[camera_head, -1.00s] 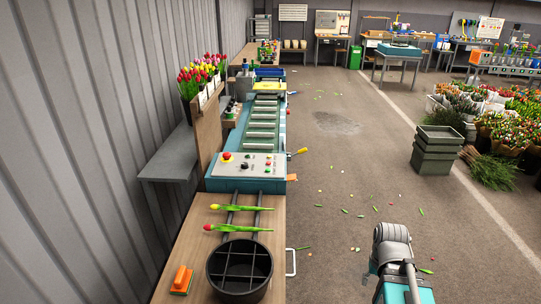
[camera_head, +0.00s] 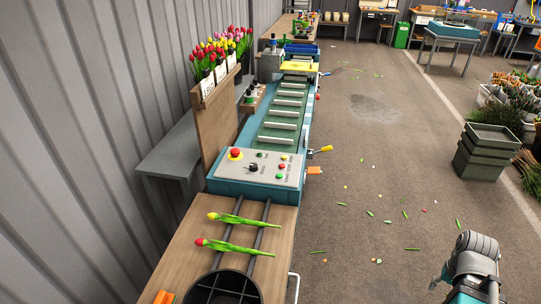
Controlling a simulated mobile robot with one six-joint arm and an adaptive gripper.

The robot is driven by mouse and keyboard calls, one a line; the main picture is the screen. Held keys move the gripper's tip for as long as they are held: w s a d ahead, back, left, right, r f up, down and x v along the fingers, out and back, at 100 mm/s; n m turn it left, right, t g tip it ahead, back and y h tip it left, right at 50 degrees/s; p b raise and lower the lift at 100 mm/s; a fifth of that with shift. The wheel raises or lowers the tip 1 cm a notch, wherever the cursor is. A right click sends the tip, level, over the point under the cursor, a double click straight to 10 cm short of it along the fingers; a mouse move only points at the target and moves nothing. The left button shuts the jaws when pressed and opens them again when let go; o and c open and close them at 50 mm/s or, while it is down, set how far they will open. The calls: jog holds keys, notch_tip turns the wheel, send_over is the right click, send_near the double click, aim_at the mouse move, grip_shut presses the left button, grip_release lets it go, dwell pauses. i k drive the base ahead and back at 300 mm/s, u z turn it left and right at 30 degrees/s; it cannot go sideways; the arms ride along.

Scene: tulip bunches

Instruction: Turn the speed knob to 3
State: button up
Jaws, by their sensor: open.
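The grey control panel (camera_head: 266,168) sits on the near end of the teal conveyor machine (camera_head: 228,188). A black knob (camera_head: 253,168) stands left of the middle of the panel. Its pointer and scale are too small to read, so I cannot tell its setting. A red mushroom button (camera_head: 236,153) is at its upper left, and small red and green buttons are to its right. Part of my arm shows at the lower right, well apart from the panel. My gripper does not show.
Two tulips (camera_head: 233,246) lie across dark rails on the wooden table (camera_head: 180,257) in front of the machine. A black divided bucket (camera_head: 222,287) is at its near edge. A yellow-handled lever (camera_head: 322,149) sticks out on the right. Floor right of the machine is open, with scattered petals.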

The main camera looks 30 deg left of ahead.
aim_at(252, 167)
jog(key=u, duration=0.05)
jog(key=i, duration=0.8)
jog(key=u, duration=0.75)
jog(key=i, duration=0.85)
jog(key=u, duration=0.5)
jog(key=k, duration=0.9)
jog(key=u, duration=0.1)
jog(key=i, duration=0.35)
jog(key=u, duration=0.05)
